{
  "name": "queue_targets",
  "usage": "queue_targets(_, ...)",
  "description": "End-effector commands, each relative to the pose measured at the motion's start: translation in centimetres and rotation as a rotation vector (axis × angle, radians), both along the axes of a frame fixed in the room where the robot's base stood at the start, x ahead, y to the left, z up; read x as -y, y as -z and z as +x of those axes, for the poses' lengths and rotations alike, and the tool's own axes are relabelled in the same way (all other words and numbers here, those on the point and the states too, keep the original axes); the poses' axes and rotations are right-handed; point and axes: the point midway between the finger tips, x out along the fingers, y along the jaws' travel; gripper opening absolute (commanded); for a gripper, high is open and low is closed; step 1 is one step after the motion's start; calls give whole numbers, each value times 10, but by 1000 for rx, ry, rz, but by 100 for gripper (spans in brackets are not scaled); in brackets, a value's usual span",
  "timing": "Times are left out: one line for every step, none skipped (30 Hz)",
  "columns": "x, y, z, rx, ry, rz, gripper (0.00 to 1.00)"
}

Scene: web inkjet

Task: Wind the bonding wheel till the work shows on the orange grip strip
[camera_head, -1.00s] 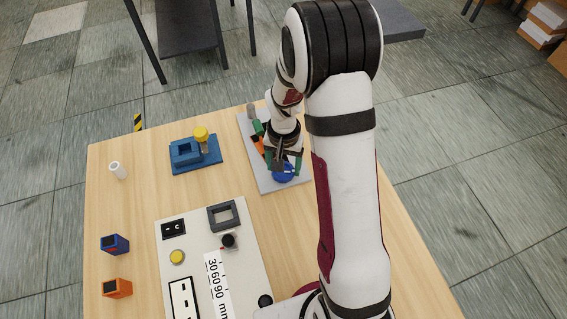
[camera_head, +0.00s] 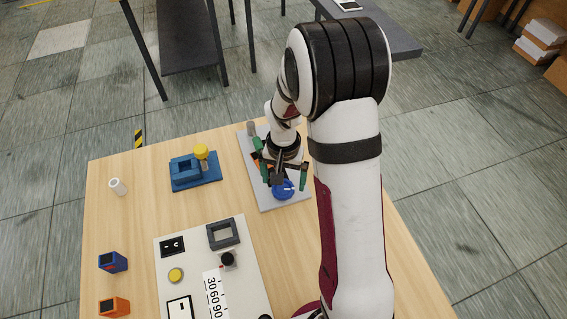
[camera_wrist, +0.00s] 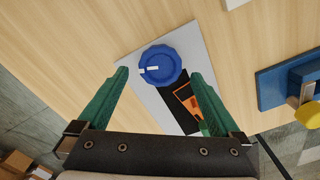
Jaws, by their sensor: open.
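The blue wheel (camera_head: 284,190) sits on a light grey plate (camera_head: 294,201) at the table's far right. In the wrist view the blue wheel (camera_wrist: 160,63) carries a short white mark pointing left. An orange strip (camera_wrist: 187,97) with dark markings lies on a black bed beside the wheel, partly hidden by my right-hand finger. Whether any work shows on it is too small to tell. My gripper (camera_head: 284,177) is open and empty, its green fingers wide apart above the wheel. In the wrist view the fingers stand either side of the wheel, apart from it.
A blue fixture (camera_head: 196,175) with a yellow knob stands left of the plate. A white control panel (camera_head: 200,262) lies nearer. A white cylinder (camera_head: 117,187), a blue block (camera_head: 113,262) and an orange block (camera_head: 115,307) stand at left. Bare table lies between them.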

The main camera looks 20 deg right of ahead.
Motion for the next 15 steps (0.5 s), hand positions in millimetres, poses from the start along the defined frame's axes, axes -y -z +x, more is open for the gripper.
queue_targets(0, -14, 1, 7, 0, 0, 100)
queue_targets(0, -23, 2, 8, 0, -1, 100)
queue_targets(0, -36, 2, 9, 0, -1, 100)
queue_targets(0, -46, 2, 9, 0, -1, 100)
queue_targets(0, -57, 2, 9, 1, -1, 100)
queue_targets(0, -70, 2, 9, 0, -1, 100)
queue_targets(0, -79, 2, 9, 0, -1, 100)
queue_targets(0, -88, 1, 8, 1, -1, 100)
queue_targets(0, -99, 1, 7, 0, -1, 100)
queue_targets(0, -107, 1, 7, 1, -1, 100)
queue_targets(0, -113, 1, 5, 1, -1, 100)
queue_targets(0, -121, 1, 4, 1, 0, 100)
queue_targets(0, -126, 1, 4, 0, 0, 100)
queue_targets(0, -130, 1, 4, 0, 0, 100)
queue_targets(0, -134, 0, 2, 1, 0, 100)
